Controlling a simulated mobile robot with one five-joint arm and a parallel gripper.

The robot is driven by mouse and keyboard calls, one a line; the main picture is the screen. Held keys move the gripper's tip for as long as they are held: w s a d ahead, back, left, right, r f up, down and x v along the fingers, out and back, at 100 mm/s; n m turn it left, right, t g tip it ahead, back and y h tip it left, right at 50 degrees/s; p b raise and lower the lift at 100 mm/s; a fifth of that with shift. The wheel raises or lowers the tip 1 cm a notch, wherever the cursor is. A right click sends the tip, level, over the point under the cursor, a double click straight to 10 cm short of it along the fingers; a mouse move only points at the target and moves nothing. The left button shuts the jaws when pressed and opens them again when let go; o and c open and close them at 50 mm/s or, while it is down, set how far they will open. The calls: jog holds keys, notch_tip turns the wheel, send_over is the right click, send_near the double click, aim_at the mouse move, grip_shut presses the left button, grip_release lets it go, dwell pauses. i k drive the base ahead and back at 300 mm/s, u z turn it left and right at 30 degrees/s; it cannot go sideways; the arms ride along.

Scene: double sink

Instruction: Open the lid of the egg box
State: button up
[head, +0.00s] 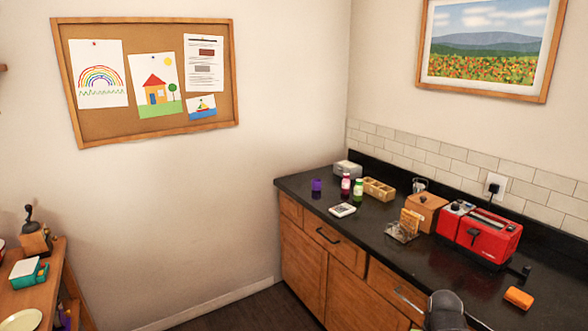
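A small pale grey box (347,169) stands at the far end of the black counter, in the corner by the wall. It looks like the egg box, but it is too small to be sure. Its top appears closed. A dark grey rounded part at the bottom edge of the head view looks like part of my arm. No gripper fingers can be made out, so my gripper is not seen, and nothing of mine is near the box.
On the counter (375,226), a purple cup (317,185), two small bottles, a wooden compartment tray (379,189) and a white device (342,210) stand near the box.

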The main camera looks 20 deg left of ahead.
aim_at(345, 167)
jog(key=u, duration=0.85)
jog(key=i, duration=0.85)
jog(key=u, duration=0.45)
jog(key=i, duration=2.65)
jog(key=z, duration=0.45)
jog(key=k, duration=0.8)
jog(key=z, duration=0.35)
jog(key=i, duration=0.4)
jog(key=u, duration=0.15)
